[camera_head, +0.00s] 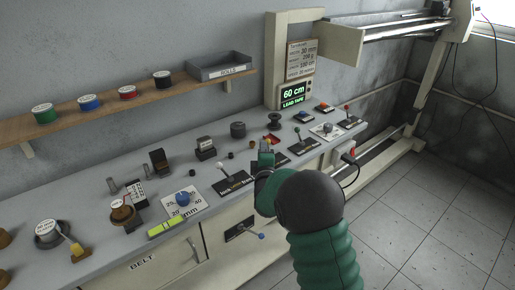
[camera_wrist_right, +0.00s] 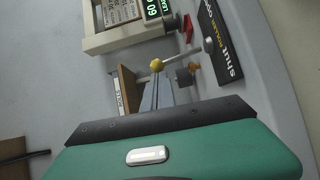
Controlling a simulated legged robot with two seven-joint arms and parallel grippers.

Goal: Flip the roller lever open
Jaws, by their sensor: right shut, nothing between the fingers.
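The roller lever shows in the right wrist view as a grey rod with a yellow ball knob (camera_wrist_right: 157,65). It rises from a black plate (camera_wrist_right: 232,42) marked "shut", "ROLLER" and a third, partly legible word. In the head view my right gripper (camera_head: 266,148) is over the bench among the lever plates and hides part of what lies behind it. In the wrist view its narrow grey fingers (camera_wrist_right: 159,82) are closed together, with their tips close to the yellow knob. I cannot tell whether they touch it. My left gripper is not in view.
A lever with a white knob (camera_head: 219,165) stands left of my gripper, and one with a green knob (camera_head: 297,130) stands right. A display frame (camera_head: 273,62) rises behind. Several spools and a tray (camera_head: 220,66) sit on the wall shelf. Open floor lies right.

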